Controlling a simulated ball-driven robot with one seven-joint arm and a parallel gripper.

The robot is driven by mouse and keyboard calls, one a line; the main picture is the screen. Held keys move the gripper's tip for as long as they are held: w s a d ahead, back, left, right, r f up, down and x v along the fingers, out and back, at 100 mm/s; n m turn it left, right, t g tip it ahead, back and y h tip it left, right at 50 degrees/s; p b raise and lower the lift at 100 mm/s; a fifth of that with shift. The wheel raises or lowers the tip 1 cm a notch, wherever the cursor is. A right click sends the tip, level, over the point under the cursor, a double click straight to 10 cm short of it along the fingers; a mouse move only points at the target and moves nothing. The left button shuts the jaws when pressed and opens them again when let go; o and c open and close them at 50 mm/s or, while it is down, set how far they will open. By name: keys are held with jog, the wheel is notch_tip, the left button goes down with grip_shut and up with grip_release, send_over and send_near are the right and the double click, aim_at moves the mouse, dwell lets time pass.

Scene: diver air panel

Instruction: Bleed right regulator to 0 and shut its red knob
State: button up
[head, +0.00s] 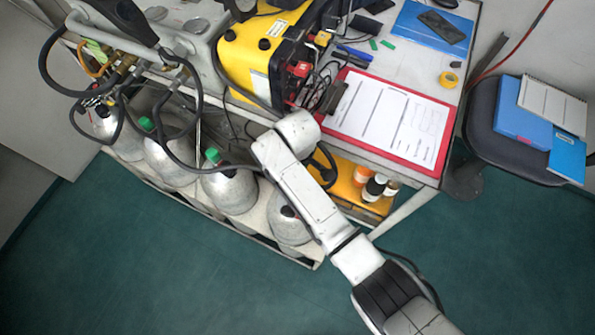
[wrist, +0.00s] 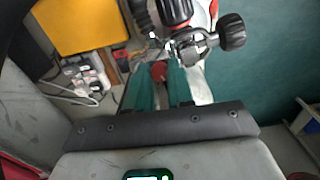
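In the wrist view a small red knob (wrist: 158,71) shows at the far end of my gripper (wrist: 161,80), between two teal strips that look like its fingers. I cannot tell whether they touch the knob. Just beyond it is a regulator (wrist: 188,40) with a black round knob (wrist: 232,32) to the right and a dark gauge-like part (wrist: 175,10) at the top. The gauge's reading cannot be made out. In the head view my arm crosses in front of the rightmost grey cylinder (head: 286,230). It hides my gripper and the right regulator there.
A cart carries a yellow case (head: 250,50) and a red clipboard (head: 437,165). Several grey cylinders, some with green caps, stand on its lower shelf, with black hoses looping above them. Small bottles (head: 375,187) stand right of my arm. A chair (head: 490,135) is at right; the green floor in front is clear.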

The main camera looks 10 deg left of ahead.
grip_shut()
jog(key=m+p, duration=0.1)
jog(key=m, duration=0.3)
jog(key=shift+r+m, duration=0.1)
jog(key=shift+m, duration=0.3)
jog(key=m+p, duration=0.1)
jog(key=m, duration=0.4)
jog(key=m+p, duration=0.1)
jog(key=m, duration=0.4)
jog(key=shift+m, duration=0.4)
jog(key=m, duration=0.5)
jog(key=shift+m, duration=0.4)
